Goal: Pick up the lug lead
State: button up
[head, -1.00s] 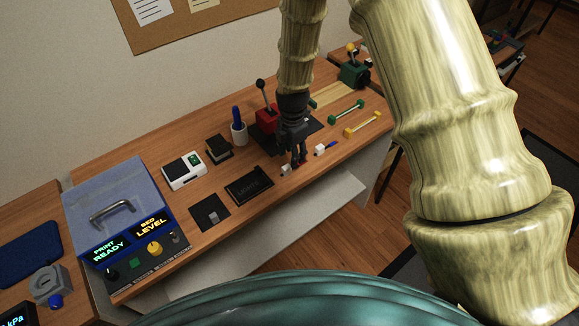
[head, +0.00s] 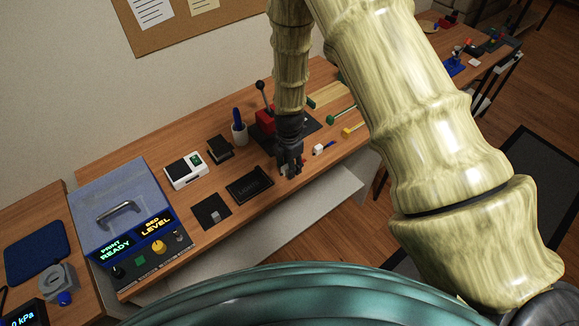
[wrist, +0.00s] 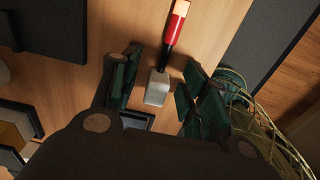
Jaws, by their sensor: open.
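In the wrist view, a small lead lies on the wooden bench with a pale grey block end (wrist: 157,90), a short black neck and a red sleeve (wrist: 174,28) with a pale tip. I take it for the lug lead. My gripper (wrist: 160,92) is open, with its green-padded fingers on either side of the grey block and gaps visible on both sides. In the head view, my gripper (head: 290,170) points down near the bench's front edge and mostly hides this lead. A similar piece with a white block (head: 318,150) and a blue part lies to its right.
A black tray (head: 250,186) lies left of my gripper, and a dark square pad (head: 211,211) is further left. A red lever unit (head: 266,121) and a cup with a blue item (head: 239,131) stand behind. Green (head: 341,115) and yellow bars lie to the right.

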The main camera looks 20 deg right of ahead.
grip_shut()
dwell(0.3)
jog(key=shift+r, duration=0.1)
